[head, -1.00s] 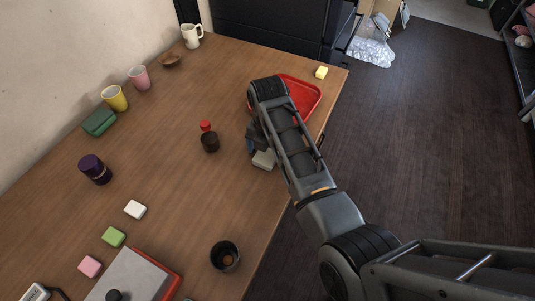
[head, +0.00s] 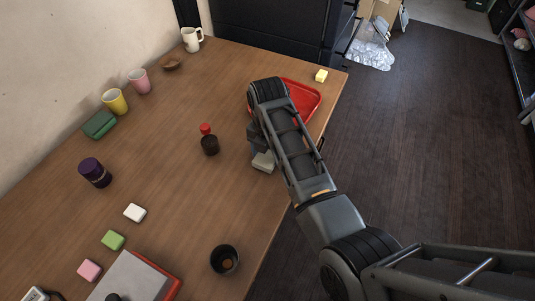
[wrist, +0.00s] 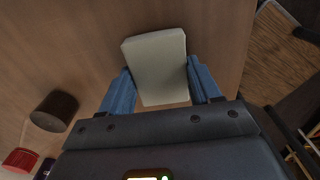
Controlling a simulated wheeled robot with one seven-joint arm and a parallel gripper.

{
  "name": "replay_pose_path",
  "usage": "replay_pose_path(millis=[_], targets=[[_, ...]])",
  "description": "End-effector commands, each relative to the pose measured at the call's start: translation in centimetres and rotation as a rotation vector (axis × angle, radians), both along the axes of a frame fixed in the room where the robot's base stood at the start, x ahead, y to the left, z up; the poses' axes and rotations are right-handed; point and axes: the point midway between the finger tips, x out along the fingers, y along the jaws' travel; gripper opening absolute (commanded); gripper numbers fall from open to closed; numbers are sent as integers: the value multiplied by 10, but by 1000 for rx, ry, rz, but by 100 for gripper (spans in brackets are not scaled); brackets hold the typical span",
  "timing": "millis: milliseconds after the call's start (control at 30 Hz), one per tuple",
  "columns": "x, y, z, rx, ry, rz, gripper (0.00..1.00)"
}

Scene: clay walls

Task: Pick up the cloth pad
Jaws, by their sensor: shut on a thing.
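The cloth pad (wrist: 157,66) is a pale off-white, block-like piece in the wrist view, between the two blue fingers of my gripper (wrist: 163,90). The fingers are shut on its sides. In the head view the pad (head: 263,162) shows as a pale shape beside my arm, near the table's right edge. My arm hides most of the gripper there. Whether the pad touches the table or is just above it, I cannot tell.
A dark red-capped bottle (head: 209,142) stands left of my gripper. A red tray (head: 312,100) lies partly behind my arm, with a yellow block (head: 321,75) beyond it. A dark cup (head: 224,258) stands nearer. Open wood lies left of the gripper.

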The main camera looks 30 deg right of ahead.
Motion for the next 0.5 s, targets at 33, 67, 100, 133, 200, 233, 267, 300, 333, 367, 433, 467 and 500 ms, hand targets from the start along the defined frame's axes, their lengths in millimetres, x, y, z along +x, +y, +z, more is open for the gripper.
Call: replay_pose_path(millis=[33, 67, 100, 133, 200, 233, 267, 300, 333, 367, 433, 467, 500], targets=[[1, 0, 5, 0, -3, -1, 34], [1, 0, 8, 0, -3, -1, 34], [1, 0, 14, 0, -3, 0, 34], [1, 0, 19, -1, -4, 0, 34], [1, -1, 32, 0, -5, -2, 34], [0, -3, 38, -1, -4, -3, 34], [-3, -12, 40, 0, -3, -6, 34], [-6, -21, 45, 0, -3, -7, 34], [-9, -27, 49, -1, -2, -7, 34], [-11, -34, 53, -1, -3, -6, 34], [-17, -49, 63, -2, -3, -6, 34], [-19, -55, 67, -1, -2, -6, 34], [-22, -62, 72, -1, -3, -6, 34]])
